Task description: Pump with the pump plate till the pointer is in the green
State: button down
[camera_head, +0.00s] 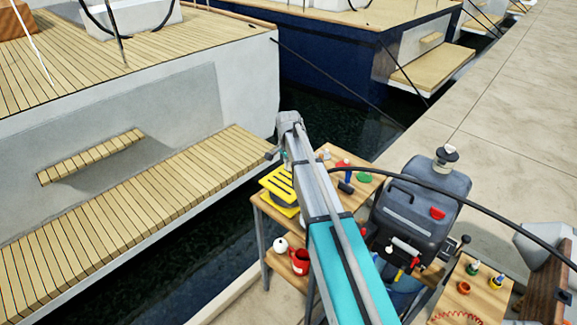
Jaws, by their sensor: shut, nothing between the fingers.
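A yellow plate with dark slots (277,187) lies on the wooden bench left of my arm; it looks like the pump plate. My arm comes up from the bottom of the picture and passes over the bench, hiding part of it. The arm bends at a grey joint above the plate, beside the boat's edge. My gripper is hidden behind the arm, so I cannot see where its fingers are relative to the plate. No pointer or green zone can be made out.
A white round item (280,244) and a red container (299,262) sit on a lower shelf. Right of my arm stands a dark outboard-like case (420,205) with a black hose. A side table (478,292) holds small pots. Dark water (200,285) separates the boat from the quay.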

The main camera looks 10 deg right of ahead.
aim_at(288, 182)
jog(key=shift+f+b, duration=2.75)
jog(key=shift+f, duration=0.3)
jog(key=shift+f, duration=0.1)
notch_tip(288, 182, down, 5)
jog(key=b, duration=0.5)
jog(key=shift+f+b, duration=0.2)
jog(key=shift+b, duration=0.15)
jog(key=shift+s, duration=0.15)
jog(key=shift+r, duration=0.2)
notch_tip(288, 182, up, 6)
jog(key=p, duration=0.6)
jog(key=shift+r+p, duration=0.15)
jog(key=shift+p, duration=0.25)
notch_tip(288, 182, up, 8)
jog(key=p, duration=0.7)
jog(key=shift+f+p, duration=0.25)
jog(key=shift+p, duration=0.05)
